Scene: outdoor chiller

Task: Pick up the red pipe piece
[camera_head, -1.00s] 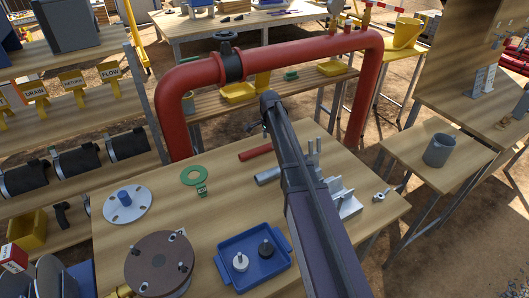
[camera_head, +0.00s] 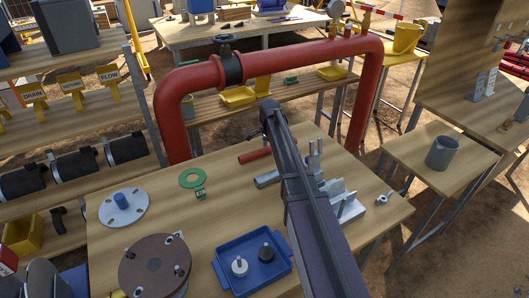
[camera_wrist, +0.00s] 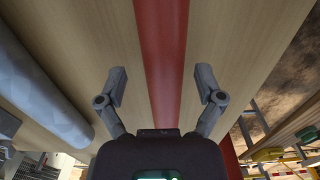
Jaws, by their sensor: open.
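The red pipe piece (camera_head: 255,155) lies on the wooden table in the head view, partly hidden behind my arm. In the wrist view the red pipe piece (camera_wrist: 163,60) runs up the middle of the picture, between the two fingers. My gripper (camera_wrist: 163,85) is open, with one finger on each side of the pipe and a gap on both sides. It is not holding anything. In the head view my arm hides the fingers.
A grey cylinder (camera_wrist: 40,90) lies left of the red pipe in the wrist view. The large red pipe frame (camera_head: 172,120) stands along the table's back. A blue tray (camera_head: 232,281), a green ring (camera_head: 184,183) and a grey metal fixture (camera_head: 350,207) are on the table (camera_head: 135,175).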

